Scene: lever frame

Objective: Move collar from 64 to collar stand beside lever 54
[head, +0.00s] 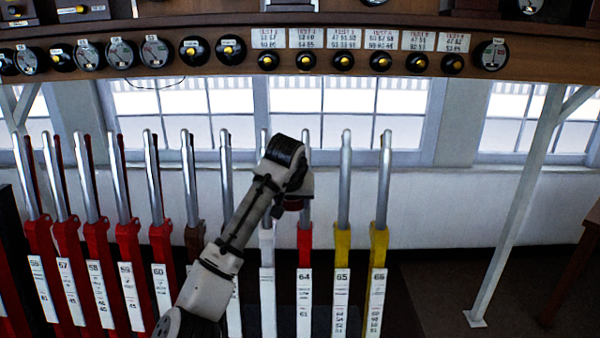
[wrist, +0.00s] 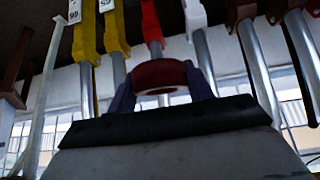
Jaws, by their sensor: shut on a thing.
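The collar (wrist: 160,76) is a dark red ring held between the two dark fingers of my gripper (wrist: 160,92) in the wrist view. In the head view a small dark red part of the collar (head: 293,204) shows under my gripper (head: 290,190). Lever 64 (head: 304,245) has a red lower part, a white number plate and a silver shaft partly hidden by my gripper. It also shows in the wrist view (wrist: 150,22), close to the collar. I cannot tell whether the collar is around its shaft or in front of it. The collar stand and lever 54 are not seen.
Yellow levers 65 (head: 342,250) and 66 (head: 378,250) stand right of lever 64. A white lever (head: 266,250) stands just left, with a brown lever and several red levers farther left. A shelf with dials (head: 400,65) runs above. A pale slanted post (head: 515,210) stands at right.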

